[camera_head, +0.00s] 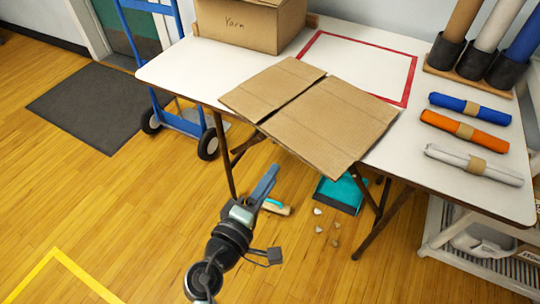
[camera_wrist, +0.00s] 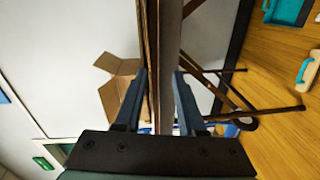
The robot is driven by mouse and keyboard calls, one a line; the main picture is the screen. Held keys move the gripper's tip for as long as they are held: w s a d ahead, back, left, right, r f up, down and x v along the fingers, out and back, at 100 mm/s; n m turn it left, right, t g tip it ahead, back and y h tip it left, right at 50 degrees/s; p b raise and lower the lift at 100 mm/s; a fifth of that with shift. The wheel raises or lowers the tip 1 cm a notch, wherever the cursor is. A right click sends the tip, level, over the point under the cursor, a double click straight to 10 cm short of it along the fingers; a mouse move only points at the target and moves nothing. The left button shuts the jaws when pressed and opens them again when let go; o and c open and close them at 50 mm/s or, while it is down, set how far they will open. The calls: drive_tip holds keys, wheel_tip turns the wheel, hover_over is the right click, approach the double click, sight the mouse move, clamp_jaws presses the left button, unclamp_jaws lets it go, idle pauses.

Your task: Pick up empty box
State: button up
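A flattened cardboard box (camera_head: 325,118), in two panels with a seam between them, lies on the white table (camera_head: 180,72). Its near edge overhangs the table's front edge. My gripper (camera_head: 268,180) is in front of the table, near and below the flat cardboard. In the wrist view, my gripper (camera_wrist: 158,85) is open and empty. The edge-on cardboard (camera_wrist: 152,50) and table edge lie ahead, in line with the finger gap. Behind them is a box with raised flaps (camera_wrist: 118,88).
A blue hand truck (camera_head: 185,122) stands left of the table. A teal dustpan (camera_head: 340,192), brush (camera_head: 275,207) and several small scraps lie on the floor by the table legs. Coloured rolls (camera_head: 463,130) lie at the table's right. A red rectangle (camera_head: 407,88) marks the tabletop.

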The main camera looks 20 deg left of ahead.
sight(284, 146)
drive_tip(key=shift+n+t, duration=0.5)
drive_tip(key=shift+t, duration=0.1)
drive_tip(key=w, duration=0.6)
drive_tip(key=w+r+b, duration=0.1)
drive_tip(key=w, duration=0.2)
drive_tip(key=shift+w+a, duration=0.3)
drive_tip(key=shift+a, duration=0.1)
drive_tip(key=shift+c, duration=0.3)
drive_tip(key=c, duration=0.5)
drive_tip(key=shift+s+f, duration=0.1)
drive_tip(key=shift+f, duration=0.1)
clamp_jaws()
